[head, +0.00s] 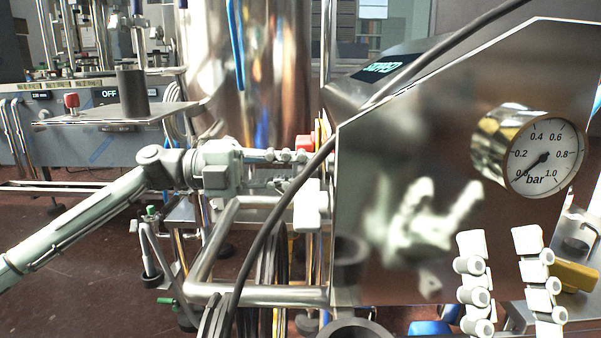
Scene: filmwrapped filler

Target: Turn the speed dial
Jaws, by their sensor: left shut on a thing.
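My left gripper (308,178) reaches in from the left to the narrow side face of the steel cabinet (400,150). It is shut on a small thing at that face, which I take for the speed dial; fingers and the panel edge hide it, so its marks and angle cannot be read. A red button (304,142) sits just above the fingertips. A tilted display (384,69) on top of the cabinet appears to read STOPPED. My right gripper (500,243) is open and empty at the lower right, in front of the cabinet, with its fingers pointing up.
A round pressure gauge (543,158) sticks out of the cabinet front above my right gripper. A black cable (262,235) crosses close to my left gripper. A steel tube frame (215,240) lies below it, and a tall steel vessel (270,70) stands behind.

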